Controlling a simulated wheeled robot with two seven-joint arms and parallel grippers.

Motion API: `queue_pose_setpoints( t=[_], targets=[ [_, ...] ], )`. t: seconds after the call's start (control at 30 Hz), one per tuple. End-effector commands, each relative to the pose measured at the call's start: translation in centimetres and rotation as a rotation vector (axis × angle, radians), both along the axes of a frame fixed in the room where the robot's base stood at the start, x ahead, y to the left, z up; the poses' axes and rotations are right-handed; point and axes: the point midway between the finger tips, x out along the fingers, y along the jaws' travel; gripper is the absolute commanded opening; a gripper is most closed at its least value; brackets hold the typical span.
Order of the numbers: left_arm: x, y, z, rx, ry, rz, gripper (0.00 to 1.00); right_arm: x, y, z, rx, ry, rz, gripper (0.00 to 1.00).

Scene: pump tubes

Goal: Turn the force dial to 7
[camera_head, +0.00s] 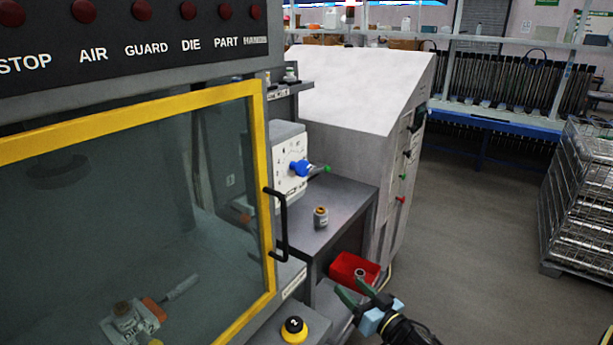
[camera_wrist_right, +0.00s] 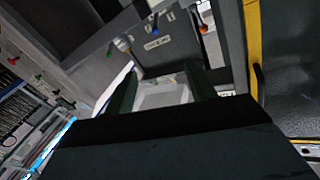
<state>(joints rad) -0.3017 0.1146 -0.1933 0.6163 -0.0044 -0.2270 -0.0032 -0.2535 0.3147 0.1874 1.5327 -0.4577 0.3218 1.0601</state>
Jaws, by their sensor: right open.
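The force dial is a white-faced box (camera_head: 290,178) with a blue knob (camera_head: 299,168) and small marks around it. It stands on the grey bench, just right of the yellow-framed guard. The marks are too small to read, so I cannot tell the setting. A green-tipped lever (camera_head: 325,169) sticks out right of the knob. My right gripper (camera_head: 349,286) is open and empty, low in front of the bench, well below and right of the dial, apart from it. Its dark fingers (camera_wrist_right: 165,90) also show in the right wrist view. My left gripper is not in view.
A yellow-framed guard window (camera_head: 263,190) with a black handle (camera_head: 281,225) fills the left. A small brass-topped part (camera_head: 320,217) stands on the bench. A red bin (camera_head: 352,268) sits beside my right gripper.

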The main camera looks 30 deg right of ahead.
Motion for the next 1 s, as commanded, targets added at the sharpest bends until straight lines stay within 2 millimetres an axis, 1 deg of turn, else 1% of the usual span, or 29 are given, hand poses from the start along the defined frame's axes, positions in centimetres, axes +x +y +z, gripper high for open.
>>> queue_pose_setpoints(
  t=[0.03, 0.07, 0.1, 0.2, 0.3, 0.4, 0.53, 0.67, 0.9, 1.0],
  targets=[
    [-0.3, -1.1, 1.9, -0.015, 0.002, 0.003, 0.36, 0.6, 0.1, 6.4, 0.016, -0.098, 0.040, 0.55],
    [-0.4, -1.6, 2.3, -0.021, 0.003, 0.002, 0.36, 0.8, 0.3, 9.1, 0.027, -0.146, 0.065, 0.55],
    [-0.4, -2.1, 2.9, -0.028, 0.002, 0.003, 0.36, 0.9, 0.5, 12.4, 0.039, -0.202, 0.099, 0.55],
    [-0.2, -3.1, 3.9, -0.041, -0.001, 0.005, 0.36, 0.5, 1.3, 18.5, 0.057, -0.302, 0.176, 0.55],
    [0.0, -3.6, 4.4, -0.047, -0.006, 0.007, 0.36, 0.1, 1.9, 21.9, 0.065, -0.355, 0.225, 0.55],
    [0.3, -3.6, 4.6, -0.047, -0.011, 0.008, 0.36, 0.2, 2.3, 23.3, 0.070, -0.377, 0.248, 0.55],
    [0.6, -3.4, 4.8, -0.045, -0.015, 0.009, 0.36, 1.4, 2.7, 23.9, 0.072, -0.380, 0.251, 0.55],
    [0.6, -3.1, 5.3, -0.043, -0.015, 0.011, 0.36, 3.6, 3.3, 24.9, 0.072, -0.380, 0.249, 0.55],
    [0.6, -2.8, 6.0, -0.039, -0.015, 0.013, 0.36, 8.0, 4.6, 26.7, 0.073, -0.380, 0.248, 0.55],
    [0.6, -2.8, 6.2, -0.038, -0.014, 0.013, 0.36, 9.5, 5.0, 27.3, 0.073, -0.379, 0.248, 0.55]
  ],
)
